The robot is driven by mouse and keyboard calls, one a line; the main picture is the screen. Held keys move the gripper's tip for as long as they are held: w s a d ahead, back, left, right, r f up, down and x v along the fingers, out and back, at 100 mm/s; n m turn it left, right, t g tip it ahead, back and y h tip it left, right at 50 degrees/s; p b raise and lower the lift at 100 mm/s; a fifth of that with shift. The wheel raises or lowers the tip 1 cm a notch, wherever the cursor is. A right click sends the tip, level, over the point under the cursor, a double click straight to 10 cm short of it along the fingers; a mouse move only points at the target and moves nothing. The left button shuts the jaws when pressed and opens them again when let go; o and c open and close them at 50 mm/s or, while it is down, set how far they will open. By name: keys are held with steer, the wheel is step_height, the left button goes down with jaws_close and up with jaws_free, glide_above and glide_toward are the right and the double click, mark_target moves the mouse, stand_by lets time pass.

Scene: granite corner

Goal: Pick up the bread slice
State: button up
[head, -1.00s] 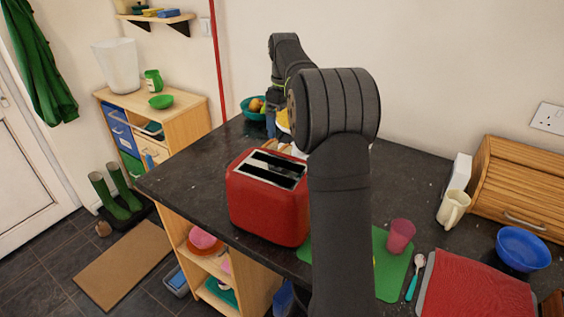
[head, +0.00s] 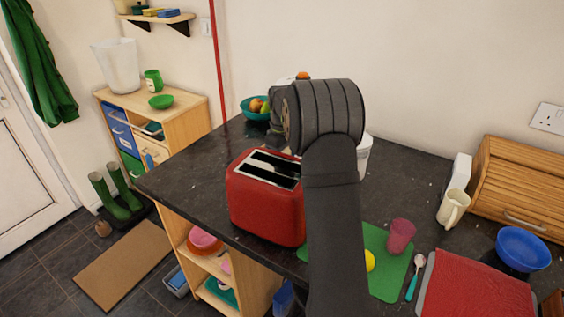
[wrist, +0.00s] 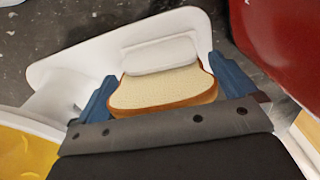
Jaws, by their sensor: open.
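The bread slice (wrist: 165,90), pale with a brown crust, shows in the wrist view between the two blue fingers of my gripper (wrist: 162,72). The fingers are open, one on each side of the slice. I cannot tell whether either touches it. A white piece (wrist: 160,52) stands against or just beyond the slice's far edge, on a larger white surface (wrist: 90,55). In the head view my arm hides the gripper and the slice.
The red toaster (head: 262,210) stands close by; its side (wrist: 285,35) fills the wrist view's upper right. A yellow thing (wrist: 18,155) is at the wrist view's lower left. A green board (head: 385,280) with a pink cup (head: 401,236) lies right of my arm. A fruit bowl (head: 250,112) sits behind.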

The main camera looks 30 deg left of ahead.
steer(key=shift+f, duration=0.25)
steer(key=c, duration=0.7)
steer(key=shift+r, duration=0.1)
